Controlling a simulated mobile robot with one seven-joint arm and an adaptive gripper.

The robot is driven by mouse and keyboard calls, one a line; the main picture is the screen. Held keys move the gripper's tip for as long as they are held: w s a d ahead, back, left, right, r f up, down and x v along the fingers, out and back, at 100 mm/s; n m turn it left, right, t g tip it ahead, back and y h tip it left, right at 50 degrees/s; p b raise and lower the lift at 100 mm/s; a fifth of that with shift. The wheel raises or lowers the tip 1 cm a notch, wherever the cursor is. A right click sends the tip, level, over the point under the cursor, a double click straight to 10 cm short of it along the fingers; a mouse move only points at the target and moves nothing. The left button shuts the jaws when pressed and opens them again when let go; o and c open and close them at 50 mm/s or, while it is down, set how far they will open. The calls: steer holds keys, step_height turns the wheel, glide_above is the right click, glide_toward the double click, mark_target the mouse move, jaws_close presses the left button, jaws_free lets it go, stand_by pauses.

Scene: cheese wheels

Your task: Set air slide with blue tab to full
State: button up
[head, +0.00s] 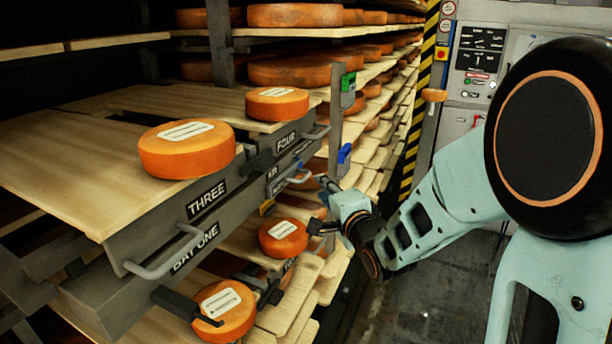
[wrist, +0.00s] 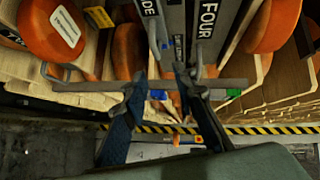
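The blue tab (head: 344,153) sits on an upright grey post (head: 335,120) at the front of the shelving. A green tab (head: 348,92) is higher on the same post. In the wrist view the post (wrist: 90,87) runs across the picture, with the blue tab (wrist: 158,95) between my fingers and the green tab (wrist: 232,92) to the right. My gripper (head: 322,183) is just below and left of the blue tab in the head view. Its fingers are apart in the wrist view (wrist: 160,78), with nothing visibly gripped. Whether a finger touches the post I cannot tell.
Trays labelled THREE (head: 206,198) and FOUR (head: 286,142) jut out with handles and orange cheese wheels (head: 187,150). More wheels (head: 283,238) sit below. A control panel (head: 480,60) stands behind. Open floor (head: 425,300) lies to the right of the shelving.

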mark_target(306, 179)
steer(key=x, duration=0.7)
steer(key=a+x, duration=0.1)
steer(key=x, duration=0.2)
steer(key=shift+a+f, duration=0.2)
steer(key=shift+f, duration=0.15)
jaws_close()
